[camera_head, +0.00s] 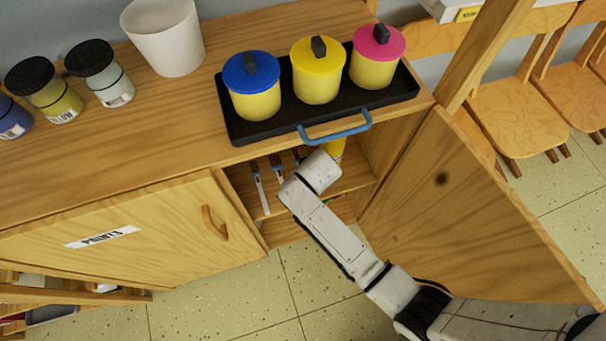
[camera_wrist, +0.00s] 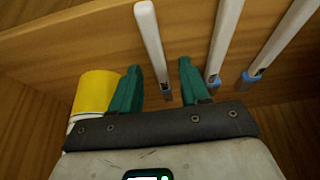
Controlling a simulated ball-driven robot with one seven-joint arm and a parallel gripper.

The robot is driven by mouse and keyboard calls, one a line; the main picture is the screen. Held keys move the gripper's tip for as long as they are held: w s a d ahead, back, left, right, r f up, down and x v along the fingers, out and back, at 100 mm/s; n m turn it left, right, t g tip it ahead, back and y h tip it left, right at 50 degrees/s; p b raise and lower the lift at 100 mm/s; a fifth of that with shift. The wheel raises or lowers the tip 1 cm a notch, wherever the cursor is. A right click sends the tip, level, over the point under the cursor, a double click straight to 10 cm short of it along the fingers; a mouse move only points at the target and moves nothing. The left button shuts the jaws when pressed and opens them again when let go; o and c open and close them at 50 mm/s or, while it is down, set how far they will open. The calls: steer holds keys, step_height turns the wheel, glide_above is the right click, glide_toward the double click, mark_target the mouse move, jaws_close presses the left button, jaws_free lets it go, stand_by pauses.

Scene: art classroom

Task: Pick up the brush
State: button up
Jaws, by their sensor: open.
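Several brushes with pale handles stand or lie in the open cabinet; in the head view one brush (camera_head: 260,188) shows beside my arm. In the wrist view a white-handled brush (camera_wrist: 149,33) with a grey lower end appears in the gap between my gripper's (camera_wrist: 159,67) two green fingers. The fingers are apart and I see no contact; the depth between them and the brush is unclear. Two more brushes, the middle one (camera_wrist: 224,35) and the right one (camera_wrist: 279,44), have blue bands and are right of the fingers. My gripper is hidden inside the cabinet in the head view.
A yellow container (camera_wrist: 96,92) is close to the left finger. The open cabinet door (camera_head: 460,210) stands right of my arm, and the closed paints door (camera_head: 150,235) is left. A black tray (camera_head: 240,130) with three lidded pots and a blue handle sits above.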

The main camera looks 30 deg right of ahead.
steer(key=shift+w+f, duration=0.1)
steer(key=shift+f, duration=0.1)
steer(key=shift+c, duration=0.4)
jaws_close()
